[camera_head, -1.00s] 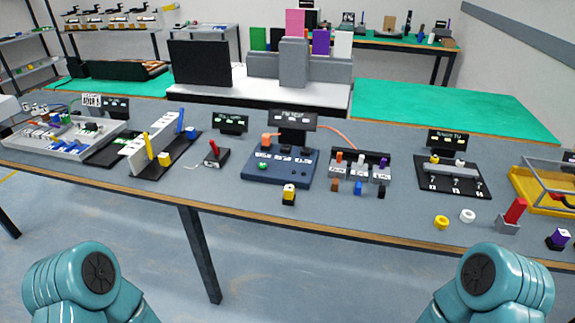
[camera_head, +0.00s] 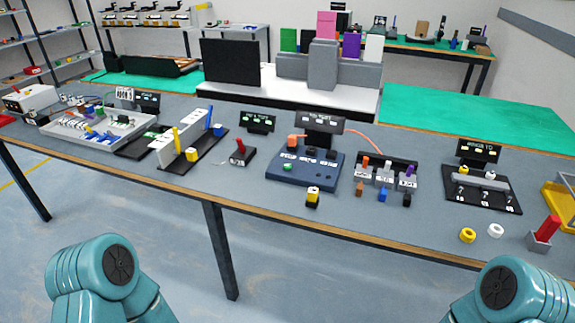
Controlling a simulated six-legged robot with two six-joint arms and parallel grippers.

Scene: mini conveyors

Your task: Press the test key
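A dark blue panel (camera_head: 298,175) stands in the middle of the table. It has a green key or button (camera_head: 287,167), an orange plug (camera_head: 292,142) with an orange cable, and several dark sockets. A black sign (camera_head: 319,122) rises behind it; its text is too small to read surely. A small black base with a red lever (camera_head: 239,150) sits to the panel's left. I cannot tell for certain which part is the test key. Only teal links of my two arms show at the bottom edge; both grippers are out of view.
A yellow-and-black block (camera_head: 313,195) stands at the panel's front. A rack with coloured pieces (camera_head: 385,170) is to its right. A grey tray (camera_head: 92,130) is at left.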

